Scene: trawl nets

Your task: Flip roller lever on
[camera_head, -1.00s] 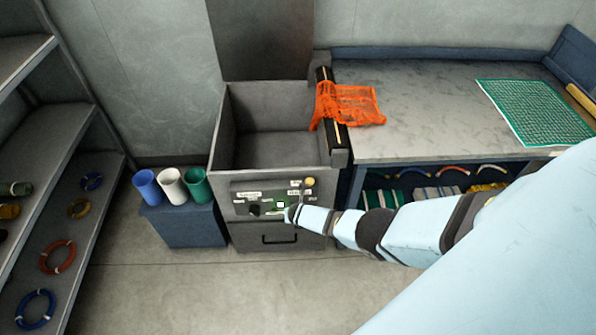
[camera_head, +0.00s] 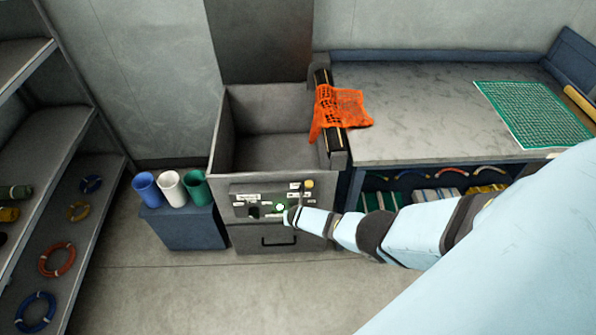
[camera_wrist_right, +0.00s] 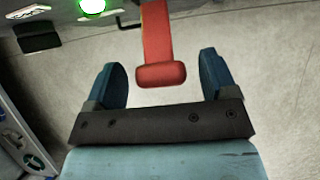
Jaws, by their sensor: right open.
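A red lever (camera_wrist_right: 157,45) with a thick crossbar handle shows in the wrist view. It hangs between the two blue fingers of my right gripper (camera_wrist_right: 161,85), which is open, with a gap on each side of the handle. In the head view my right gripper (camera_head: 290,214) is at the front control panel (camera_head: 245,200) of the grey bin, and I cannot make out the lever there. A green lamp (camera_wrist_right: 93,5) glows beside the lever. The black roller (camera_head: 330,125) lies along the bin's right edge, with an orange net (camera_head: 340,108) draped over it. My left gripper is not in view.
A grey worktop (camera_head: 420,95) with a green net panel (camera_head: 533,112) is right of the bin (camera_head: 222,130). Blue, white and green cups (camera_head: 171,188) stand on a blue box (camera_head: 182,228) at left. Shelves (camera_head: 75,150) line the far left. The floor in front is clear.

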